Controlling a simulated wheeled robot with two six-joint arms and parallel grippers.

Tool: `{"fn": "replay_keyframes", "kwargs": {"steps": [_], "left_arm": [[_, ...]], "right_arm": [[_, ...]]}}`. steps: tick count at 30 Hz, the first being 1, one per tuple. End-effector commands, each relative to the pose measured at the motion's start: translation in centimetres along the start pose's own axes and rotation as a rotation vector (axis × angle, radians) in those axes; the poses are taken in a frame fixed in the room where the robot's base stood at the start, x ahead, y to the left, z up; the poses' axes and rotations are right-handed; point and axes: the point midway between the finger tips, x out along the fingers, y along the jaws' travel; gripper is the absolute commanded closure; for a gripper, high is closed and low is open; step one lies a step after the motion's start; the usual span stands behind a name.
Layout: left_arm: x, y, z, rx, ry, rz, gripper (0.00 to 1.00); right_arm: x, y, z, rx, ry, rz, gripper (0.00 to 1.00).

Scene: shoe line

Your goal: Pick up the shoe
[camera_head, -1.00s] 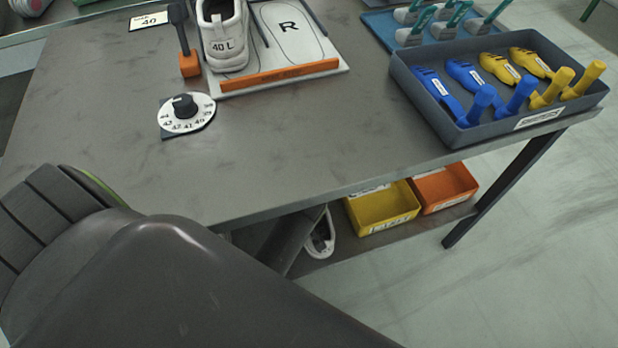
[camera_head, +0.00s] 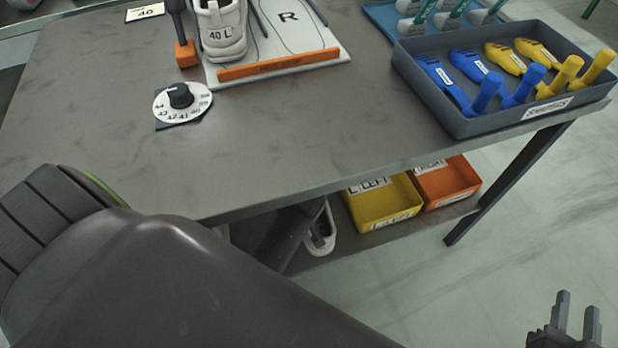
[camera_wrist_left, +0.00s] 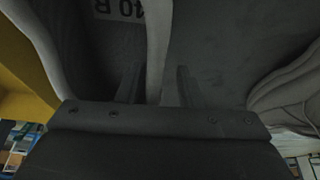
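A white shoe (camera_head: 320,240) shows on the lower shelf under the table in the head view, mostly hidden by my arm and the tabletop. In the left wrist view a grey shoe surface with an upside-down "40 R" label (camera_wrist_left: 118,9) is very close. My left gripper (camera_wrist_left: 157,80) has its fingers apart, with a pale strip (camera_wrist_left: 158,45) between them; a gap shows by the right finger. A white shoe marked "40 L" (camera_head: 224,40) stands on the board on the table. My right gripper (camera_head: 577,302) is open and empty at the lower right, over the floor.
A yellow bin (camera_head: 385,222) and an orange bin (camera_head: 450,203) stand on the lower shelf. The table (camera_head: 270,140) carries a size dial (camera_head: 190,108) and a grey tray (camera_head: 505,122) of blue and yellow tools. Its front edge overhangs the shelf.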

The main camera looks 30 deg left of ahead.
Motion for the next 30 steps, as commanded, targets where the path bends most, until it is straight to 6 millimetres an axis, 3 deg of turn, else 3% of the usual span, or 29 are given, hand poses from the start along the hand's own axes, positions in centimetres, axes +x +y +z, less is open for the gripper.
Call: {"fn": "replay_keyframes", "kwargs": {"steps": [9,17,30], "left_arm": [[0.03,0.01,-0.04,0.000,0.001,0.000,0.66],[0.03,0.01,-0.04,0.000,0.001,0.000,0.99],[-0.03,0.04,-0.10,-0.001,0.002,0.002,1.00]], "right_arm": [[0.05,0.01,-0.46,-0.004,0.024,0.001,0.67],[0.04,0.01,-0.42,-0.004,0.022,0.001,0.67],[0.05,0.00,-0.41,-0.003,0.020,0.001,0.67]]}}
